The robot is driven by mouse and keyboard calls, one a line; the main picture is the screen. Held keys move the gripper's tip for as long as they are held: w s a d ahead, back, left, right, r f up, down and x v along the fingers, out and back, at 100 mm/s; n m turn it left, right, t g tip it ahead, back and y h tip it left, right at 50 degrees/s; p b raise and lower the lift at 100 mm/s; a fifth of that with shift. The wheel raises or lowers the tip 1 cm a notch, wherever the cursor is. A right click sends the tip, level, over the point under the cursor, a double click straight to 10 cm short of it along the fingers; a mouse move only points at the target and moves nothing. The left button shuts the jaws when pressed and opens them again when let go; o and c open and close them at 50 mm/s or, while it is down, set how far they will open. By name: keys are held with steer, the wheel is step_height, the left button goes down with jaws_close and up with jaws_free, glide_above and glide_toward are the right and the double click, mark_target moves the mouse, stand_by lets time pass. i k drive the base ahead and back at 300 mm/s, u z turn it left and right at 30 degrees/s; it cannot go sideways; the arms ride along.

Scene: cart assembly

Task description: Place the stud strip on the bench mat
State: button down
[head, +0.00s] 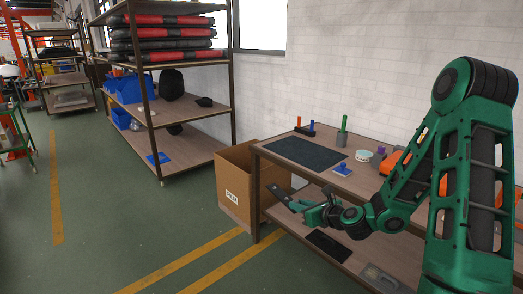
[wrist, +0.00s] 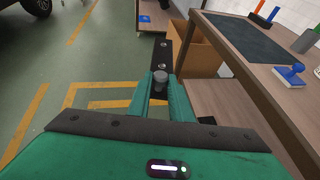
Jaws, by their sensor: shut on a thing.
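The stud strip is a dark narrow bar with round studs; it sticks out ahead of my gripper in the wrist view (wrist: 163,48) and to the left of it in the head view (head: 284,196). My gripper (head: 308,208) is shut on its near end, and the fingers (wrist: 160,85) stand on both sides of a stud. The bench mat (head: 303,153) is a dark flat sheet on the bench top, and it also shows in the wrist view (wrist: 240,38). The mat's visible surface is bare. My gripper and strip are apart from the mat, outside the bench's front edge.
The workbench (head: 268,152) has a lower shelf with a dark sheet (head: 328,245) on it. A cardboard box (head: 233,190) stands at its left end. Floor to the left is clear.

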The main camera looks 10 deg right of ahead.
mark_target(308, 153)
steer(key=u, duration=0.2)
steer(key=i, duration=1.65)
